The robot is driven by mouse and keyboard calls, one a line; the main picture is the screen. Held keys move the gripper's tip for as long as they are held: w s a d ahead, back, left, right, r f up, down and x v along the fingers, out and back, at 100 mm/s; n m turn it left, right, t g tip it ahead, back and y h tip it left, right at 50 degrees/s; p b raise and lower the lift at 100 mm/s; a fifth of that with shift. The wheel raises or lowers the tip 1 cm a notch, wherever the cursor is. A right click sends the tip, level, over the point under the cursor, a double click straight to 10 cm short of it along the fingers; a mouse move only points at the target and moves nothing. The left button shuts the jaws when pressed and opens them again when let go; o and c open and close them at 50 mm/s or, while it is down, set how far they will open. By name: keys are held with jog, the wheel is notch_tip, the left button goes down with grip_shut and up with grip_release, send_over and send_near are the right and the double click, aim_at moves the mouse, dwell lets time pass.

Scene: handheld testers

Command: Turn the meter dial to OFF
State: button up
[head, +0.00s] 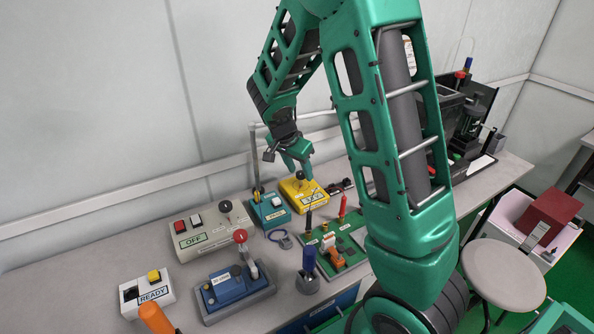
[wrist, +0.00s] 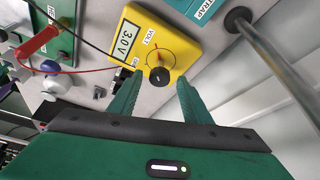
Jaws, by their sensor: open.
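The yellow meter (head: 305,197) lies on the bench below my gripper (head: 298,170). In the wrist view the meter (wrist: 181,50) has a grey display (wrist: 124,39) reading 3.0 V. Its round black dial (wrist: 159,78) stands near the meter's edge, with VOLT printed beside it and a small red mark near it. Another label by the meter's edge is too small to read, and the dial's setting is unclear. My gripper (wrist: 159,84) is open, one finger on each side of the dial in this view. I cannot tell whether either finger touches it.
A teal box (head: 270,211) stands just left of the meter. A green board (head: 335,244) with a red probe (head: 342,207) lies in front. A grey OFF box (head: 212,229) is further left. A grey post (wrist: 275,60) rises near my gripper. Bare bench shows at far left.

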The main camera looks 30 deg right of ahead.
jog(key=c, duration=1)
jog(key=shift+n, duration=0.3)
jog(key=n+t+y, duration=0.1)
jog(key=n, duration=0.2)
jog(key=shift+s+d, duration=0.1)
jog(key=shift+s, duration=0.05)
jog(key=n, duration=0.3)
jog(key=n+t+y, duration=0.1)
jog(key=n, duration=0.2)
jog(key=shift+d+r+t+y, duration=0.1)
jog(key=shift+d+t+y, duration=0.05)
jog(key=shift+t+y, duration=0.15)
jog(key=n, duration=0.1)
jog(key=n+y, duration=0.1)
jog(key=n, duration=0.2)
jog(key=shift+d+y, duration=0.25)
jog(key=shift+y, duration=0.15)
jog(key=shift+n+y, duration=0.7)
jog(key=shift+n, duration=1.4)
jog(key=shift+d, duration=0.1)
